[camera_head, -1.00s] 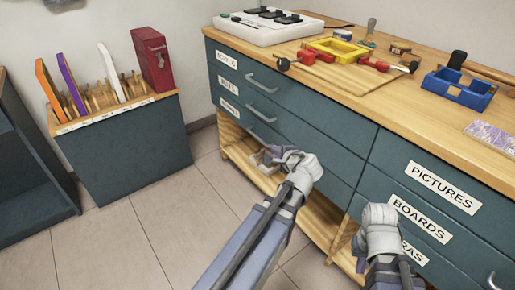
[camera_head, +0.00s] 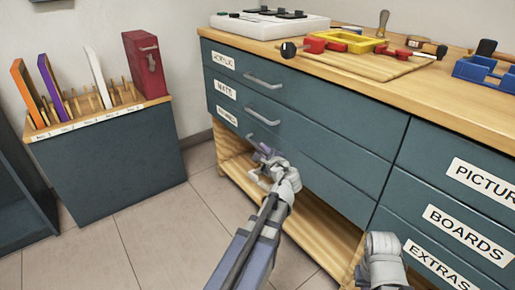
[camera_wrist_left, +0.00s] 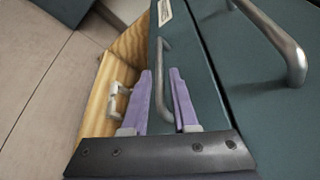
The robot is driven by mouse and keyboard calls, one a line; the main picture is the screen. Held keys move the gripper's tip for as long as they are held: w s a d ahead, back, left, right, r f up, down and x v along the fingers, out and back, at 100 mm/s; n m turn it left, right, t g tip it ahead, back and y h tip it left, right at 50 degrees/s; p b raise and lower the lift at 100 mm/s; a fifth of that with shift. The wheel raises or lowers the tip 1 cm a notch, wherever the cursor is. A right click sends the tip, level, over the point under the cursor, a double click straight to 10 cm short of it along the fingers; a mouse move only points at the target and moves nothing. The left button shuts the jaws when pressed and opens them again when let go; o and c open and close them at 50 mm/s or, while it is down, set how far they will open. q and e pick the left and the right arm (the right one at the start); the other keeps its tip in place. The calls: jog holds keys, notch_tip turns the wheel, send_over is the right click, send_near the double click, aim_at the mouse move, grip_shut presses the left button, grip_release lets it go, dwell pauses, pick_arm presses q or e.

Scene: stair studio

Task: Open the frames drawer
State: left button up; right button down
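The frames drawer (camera_head: 310,166) is the lowest drawer of the cabinet's left stack. It is shut, and its label (camera_head: 227,115) is small and partly blurred. Its handle (camera_wrist_left: 164,85) shows in the left wrist view and partly in the head view. My left gripper (camera_head: 262,152) is at this handle. In the left wrist view its two purple fingers (camera_wrist_left: 160,75) are apart, with the handle bar showing between them; contact cannot be told. My right arm's pale wrist (camera_head: 383,262) is at the bottom right of the head view, with its fingers hidden.
Two upper drawers with handles (camera_head: 262,82) are shut above. Tools and a yellow tray (camera_head: 350,42) stand on the worktop. An open wooden shelf (camera_head: 310,220) lies below the drawers. A rack (camera_head: 110,150) with boards stands at left; floor between is clear.

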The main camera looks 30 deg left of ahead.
aim_at(259, 147)
pick_arm(q)
jog(key=shift+b+x, duration=0.5)
jog(key=shift+x, duration=2.2)
grip_shut()
